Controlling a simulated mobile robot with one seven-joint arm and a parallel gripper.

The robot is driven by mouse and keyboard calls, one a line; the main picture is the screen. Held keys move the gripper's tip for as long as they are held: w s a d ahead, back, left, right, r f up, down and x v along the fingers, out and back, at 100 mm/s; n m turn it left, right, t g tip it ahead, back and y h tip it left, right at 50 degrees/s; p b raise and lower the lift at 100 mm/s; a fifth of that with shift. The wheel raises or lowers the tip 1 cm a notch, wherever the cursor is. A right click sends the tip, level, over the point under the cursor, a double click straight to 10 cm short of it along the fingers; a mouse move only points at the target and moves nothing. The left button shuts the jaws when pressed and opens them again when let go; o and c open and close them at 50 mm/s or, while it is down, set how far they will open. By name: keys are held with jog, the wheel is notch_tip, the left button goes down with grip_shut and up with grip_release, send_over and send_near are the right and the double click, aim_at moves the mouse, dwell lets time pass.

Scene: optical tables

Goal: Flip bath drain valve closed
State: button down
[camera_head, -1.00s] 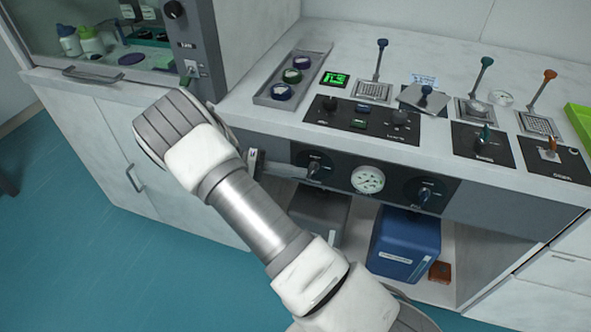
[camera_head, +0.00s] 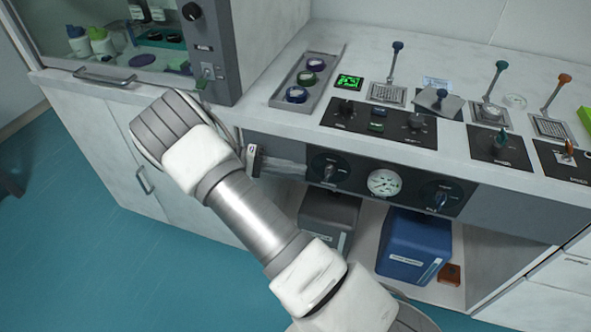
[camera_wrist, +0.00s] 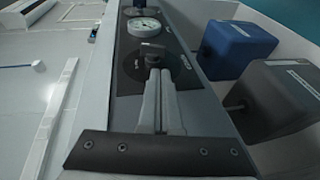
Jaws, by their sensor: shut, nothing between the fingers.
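My gripper (camera_head: 303,169) is shut and empty. In the head view it points right, along the cabinet's front panel, toward the left black knob (camera_head: 328,168). In the wrist view the closed fingertips (camera_wrist: 160,74) lie just in front of that knob (camera_wrist: 152,53) and overlap its lower part. I cannot tell whether they touch it. The panel also bears a round white gauge (camera_head: 384,183) and a right knob (camera_head: 440,197). The labels are too small to read, so I cannot tell which control is the bath drain valve.
A grey box (camera_head: 329,220) and a blue box (camera_head: 414,246) stand on the open shelf below the panel. The bench top above carries a tray (camera_head: 281,100) of round pieces, control plates and several upright levers. Teal floor lies free at the left.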

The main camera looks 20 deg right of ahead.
jog(key=p+v, duration=0.1)
jog(key=v, duration=0.8)
jog(key=shift+a+r, duration=0.15)
jog(key=shift+r, duration=0.1)
jog(key=shift+s, duration=0.1)
